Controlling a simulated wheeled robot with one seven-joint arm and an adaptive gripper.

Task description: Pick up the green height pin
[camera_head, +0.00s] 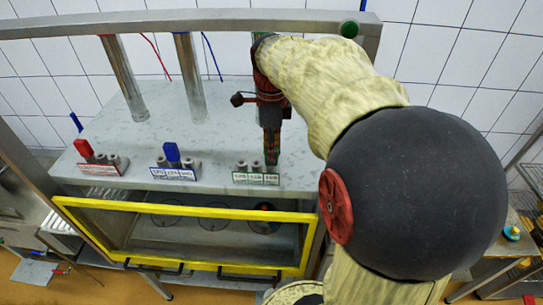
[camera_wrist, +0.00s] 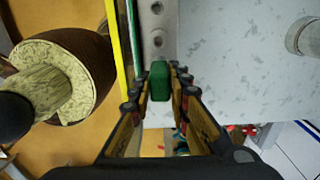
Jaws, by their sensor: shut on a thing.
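The green height pin (camera_wrist: 160,80) shows as a green block between my fingertips in the wrist view. My gripper (camera_wrist: 159,84) is shut on it, with one finger on each side. In the head view my gripper (camera_head: 271,158) points down at the right end of the green-labelled holder (camera_head: 242,178) on the grey machine top, and the pin is hard to make out there. The holder's holes also show in the wrist view (camera_wrist: 157,23). Whether the pin still sits in the holder I cannot tell.
A red pin (camera_head: 85,149) and a blue pin (camera_head: 172,152) stand at their own labelled holders to the left. Steel cylinders (camera_head: 123,78) rise behind them. A yellow-framed guard (camera_head: 190,265) runs below the machine top's front edge. The top between the cylinders and holders is clear.

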